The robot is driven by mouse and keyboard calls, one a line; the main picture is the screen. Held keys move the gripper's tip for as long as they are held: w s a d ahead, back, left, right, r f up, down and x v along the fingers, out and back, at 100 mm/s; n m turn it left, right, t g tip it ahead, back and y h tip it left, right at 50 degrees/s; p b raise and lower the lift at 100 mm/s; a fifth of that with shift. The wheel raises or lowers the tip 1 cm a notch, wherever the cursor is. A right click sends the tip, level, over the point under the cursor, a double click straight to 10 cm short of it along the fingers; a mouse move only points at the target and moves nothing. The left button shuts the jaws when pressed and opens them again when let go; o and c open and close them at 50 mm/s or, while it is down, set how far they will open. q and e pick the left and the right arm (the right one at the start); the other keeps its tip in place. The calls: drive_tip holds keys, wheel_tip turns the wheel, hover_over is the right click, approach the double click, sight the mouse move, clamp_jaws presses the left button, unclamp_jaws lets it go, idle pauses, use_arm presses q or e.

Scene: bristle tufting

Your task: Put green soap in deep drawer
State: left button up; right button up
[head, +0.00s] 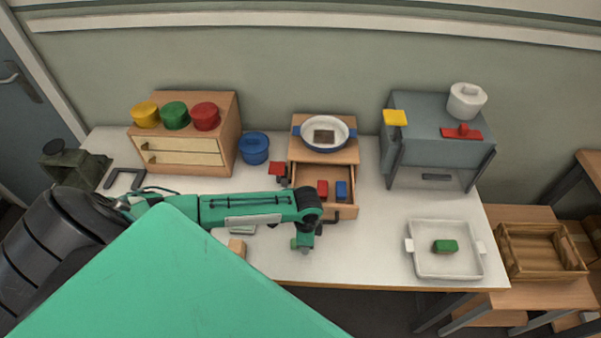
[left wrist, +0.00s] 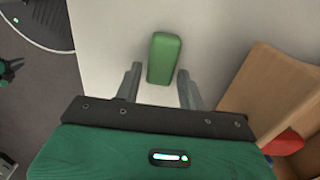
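A green soap bar (left wrist: 164,58) lies on the white table in the left wrist view. In the head view a green piece, seemingly this bar, shows partly hidden under my left gripper (head: 306,236). My left gripper (left wrist: 159,84) is open, its fingers on either side of the bar's near end with gaps on both sides. A wooden drawer unit (head: 296,153) has an open drawer (head: 336,212) holding a red block (head: 322,188) and a blue block (head: 341,190). A wooden cabinet (head: 222,135) has two shut drawers. My right gripper is not in view.
A white tray (head: 422,267) with another green block (head: 445,246) stands at the right front. A wooden block (head: 237,247) lies left of my gripper. A pan (head: 306,142) tops the drawer unit. A grey cabinet (head: 440,122) stands back right. The table's front edge is close.

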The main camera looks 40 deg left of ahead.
use_arm(q)
drive_tip(key=shift+f, duration=0.35)
drive_tip(key=c, duration=0.8)
drive_tip(key=shift+r, duration=0.1)
drive_tip(key=shift+c, duration=0.2)
